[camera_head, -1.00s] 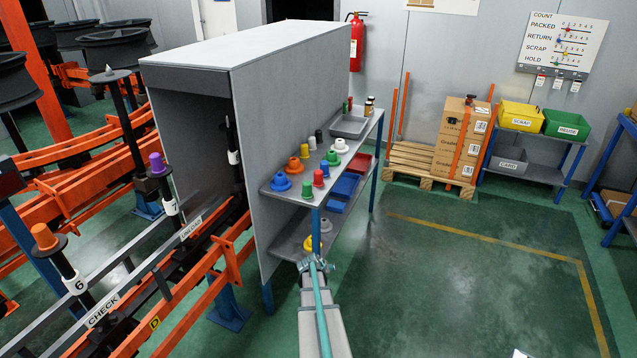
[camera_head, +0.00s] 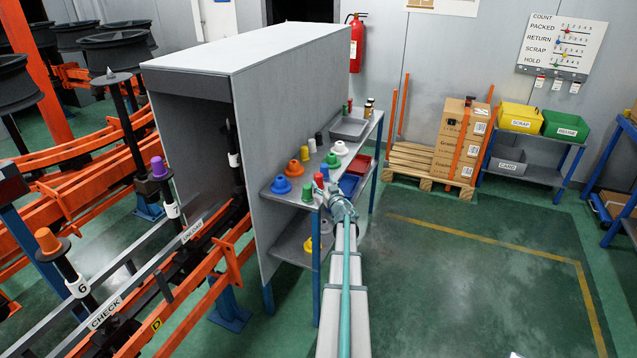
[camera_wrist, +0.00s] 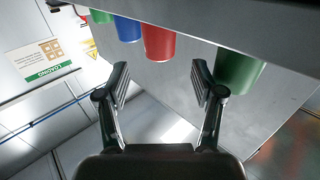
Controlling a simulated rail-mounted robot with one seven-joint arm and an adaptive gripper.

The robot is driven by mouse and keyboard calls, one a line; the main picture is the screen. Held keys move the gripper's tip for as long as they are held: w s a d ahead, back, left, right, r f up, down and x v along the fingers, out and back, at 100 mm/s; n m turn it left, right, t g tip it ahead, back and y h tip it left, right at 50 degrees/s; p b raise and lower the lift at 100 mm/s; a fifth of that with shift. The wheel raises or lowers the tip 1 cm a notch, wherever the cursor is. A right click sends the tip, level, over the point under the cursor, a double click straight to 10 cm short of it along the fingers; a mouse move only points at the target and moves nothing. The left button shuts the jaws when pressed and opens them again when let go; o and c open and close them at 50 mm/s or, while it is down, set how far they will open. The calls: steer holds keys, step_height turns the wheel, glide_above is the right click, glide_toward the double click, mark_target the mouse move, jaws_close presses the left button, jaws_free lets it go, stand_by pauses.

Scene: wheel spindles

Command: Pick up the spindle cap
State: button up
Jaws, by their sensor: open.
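Several coloured spindle caps stand on the upper shelf (camera_head: 352,158) of the rack in the head view: a blue cap (camera_head: 281,185), an orange cap (camera_head: 295,168), a green cap (camera_head: 306,195), a red cap (camera_head: 318,181) and a white cap (camera_head: 340,147) among them. My gripper (camera_wrist: 160,82) is open and empty. In the head view it is at the shelf's front edge, its fingers hard to make out. In the wrist view a red cylinder (camera_wrist: 160,42) shows just above the gap between the fingertips, with a blue one (camera_wrist: 128,30) and a green one (camera_wrist: 240,68) either side.
A grey tray (camera_head: 350,128) and blue and red bins are on the rack. A tall grey panel (camera_head: 290,95) stands behind the shelf. A yellow cap (camera_head: 308,243) is on the lower shelf. Spindles with purple (camera_head: 158,166) and orange (camera_head: 47,240) tops stand left. Floor at right is clear.

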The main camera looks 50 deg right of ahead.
mark_target(320, 178)
steer(key=b+x, duration=0.1)
steer(key=x, duration=0.5)
steer(key=shift+w+d, duration=0.1)
steer(key=shift+w, duration=0.1)
steer(key=c, duration=1.1)
